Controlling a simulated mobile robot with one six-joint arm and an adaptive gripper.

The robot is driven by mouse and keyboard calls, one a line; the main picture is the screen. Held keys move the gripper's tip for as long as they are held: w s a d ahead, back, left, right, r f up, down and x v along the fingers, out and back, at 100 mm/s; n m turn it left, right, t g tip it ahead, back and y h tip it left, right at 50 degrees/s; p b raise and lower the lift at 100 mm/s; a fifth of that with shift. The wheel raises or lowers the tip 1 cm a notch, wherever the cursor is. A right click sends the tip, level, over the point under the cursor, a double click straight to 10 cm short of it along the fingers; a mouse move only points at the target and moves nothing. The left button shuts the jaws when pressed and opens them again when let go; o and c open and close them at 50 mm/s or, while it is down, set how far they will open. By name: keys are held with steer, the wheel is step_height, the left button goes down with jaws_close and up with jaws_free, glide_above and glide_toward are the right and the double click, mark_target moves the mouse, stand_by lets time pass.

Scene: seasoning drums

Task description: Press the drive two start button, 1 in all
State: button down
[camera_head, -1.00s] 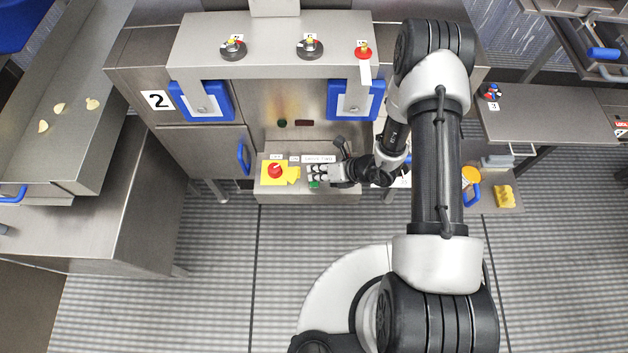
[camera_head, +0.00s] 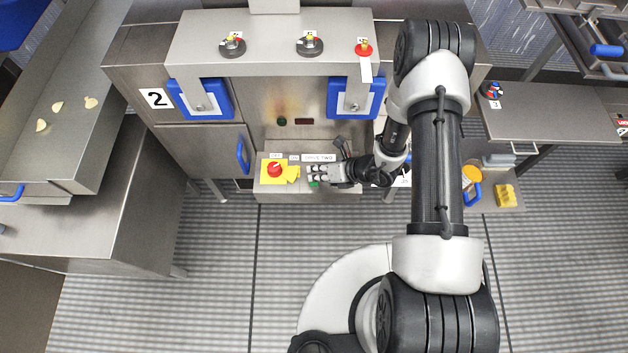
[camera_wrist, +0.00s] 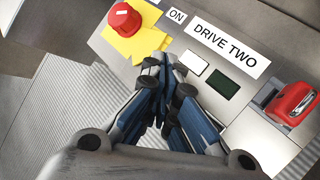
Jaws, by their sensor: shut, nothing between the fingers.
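The drive two control panel (camera_head: 335,195) has a white "DRIVE TWO" label (camera_wrist: 222,45) and a small "ON" label (camera_wrist: 177,15). A green button (camera_head: 314,184) shows at the panel's front, just below my fingertips in the head view. In the wrist view a white rectangle (camera_wrist: 193,62) and a dark green rectangle (camera_wrist: 223,84) lie under the label, right of my fingers. My gripper (camera_head: 314,173) is shut and empty, low over the panel. Its fingertips also show in the wrist view (camera_wrist: 166,65), hiding part of the panel. I cannot tell if they touch it.
A red stop button (camera_wrist: 124,18) on a yellow plate (camera_wrist: 137,43) is left of my fingertips. A red switch (camera_wrist: 293,103) is on the right. The floor (camera_head: 220,265) in front is clear.

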steer(key=shift+f+b, duration=0.4)
steer(key=shift+f, duration=0.05)
stand_by(0.6)
stand_by(0.4)
steer(key=shift+r+p, duration=0.65)
steer(key=shift+r, duration=0.3)
steer(key=shift+r+p, duration=1.75)
steer(key=shift+r, duration=0.75)
